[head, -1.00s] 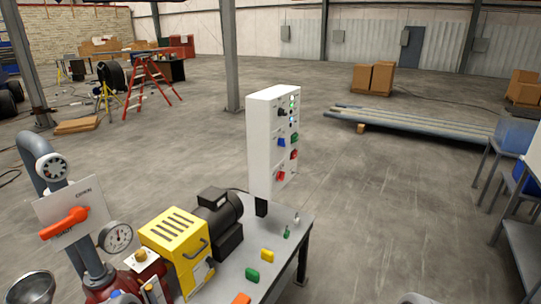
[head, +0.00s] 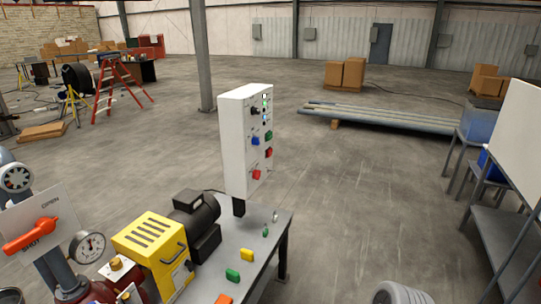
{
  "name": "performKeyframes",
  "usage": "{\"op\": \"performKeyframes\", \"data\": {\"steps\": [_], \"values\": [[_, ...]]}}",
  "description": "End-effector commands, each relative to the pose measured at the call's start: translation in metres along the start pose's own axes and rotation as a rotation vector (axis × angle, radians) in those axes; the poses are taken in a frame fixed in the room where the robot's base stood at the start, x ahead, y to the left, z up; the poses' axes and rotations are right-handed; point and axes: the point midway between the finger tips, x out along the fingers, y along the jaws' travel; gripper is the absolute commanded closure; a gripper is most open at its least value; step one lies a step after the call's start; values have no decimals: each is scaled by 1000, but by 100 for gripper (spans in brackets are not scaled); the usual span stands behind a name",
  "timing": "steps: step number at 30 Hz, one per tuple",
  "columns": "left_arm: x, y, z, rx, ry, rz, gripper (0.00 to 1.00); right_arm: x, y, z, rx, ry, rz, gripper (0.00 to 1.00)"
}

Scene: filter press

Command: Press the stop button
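A white control box (head: 233,150) stands on a post at the back edge of a grey table in the head view. Its front faces right and is seen at a slant. The front carries a black knob, small lamps, a blue button (head: 255,141), a green button (head: 268,136), a red button (head: 269,152) and a lower red button (head: 256,174). The labels are too small to read, so I cannot tell which red one is the stop button. No gripper of mine can be made out, and nothing touches the box.
The grey table (head: 213,269) also bears a yellow unit (head: 150,248) with a black motor (head: 197,220) and small coloured blocks. A red-handled valve (head: 31,235) and a gauge (head: 87,247) stand at left. Shelving is at right. The floor right of the table is largely clear.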

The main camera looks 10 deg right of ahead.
Motion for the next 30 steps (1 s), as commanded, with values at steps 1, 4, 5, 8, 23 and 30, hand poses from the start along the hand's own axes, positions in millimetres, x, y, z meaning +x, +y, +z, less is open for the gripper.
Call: {"op": "performKeyframes", "data": {"steps": [1, 4, 5, 8, 23, 30], "values": [[0, 0, 0, 0, 0, 0, 57, 0, 0, 0, 0, 0, 0, 47], [0, 0, 0, 0, 0, 0, 57, 0, 0, 0, 0, 0, 0, 47], [0, 0, 0, 0, 0, 0, 57, 0, 0, 0, 0, 0, 0, 47], [0, 0, 0, 0, 0, 0, 57, 0, 0, 0, 0, 0, 0, 58], [0, 0, 0, 0, 0, 0, 57, 0, 0, 0, 0, 0, 0, 100], [0, 0, 0, 0, 0, 0, 57, 0, 0, 0, 0, 0, 0, 100]]}}
